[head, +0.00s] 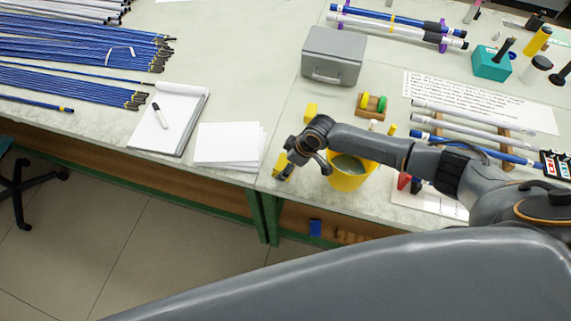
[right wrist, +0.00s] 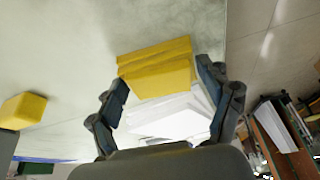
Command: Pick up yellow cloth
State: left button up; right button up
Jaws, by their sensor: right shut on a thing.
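The yellow cloth (right wrist: 155,68) is a folded, layered piece between the fingers of my right gripper (right wrist: 163,86) in the right wrist view. The fingers press on it from both sides. In the head view the cloth (head: 280,160) shows partly beside my right gripper (head: 287,168), near the front edge of the table. The gripper hides part of it. I cannot tell whether the cloth is clear of the table. My left gripper is not in view.
A yellow bucket (head: 348,180) stands right beside my right wrist. A yellow block (head: 310,112) lies behind the gripper, with a grey box (head: 333,56) further back. White paper sheets (head: 228,144) and a notepad (head: 180,92) lie to the left. Blue rods (head: 80,45) fill the far left.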

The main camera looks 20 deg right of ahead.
notch_tip(320, 180, up, 10)
jog(key=b, duration=0.2)
dwell(0.3)
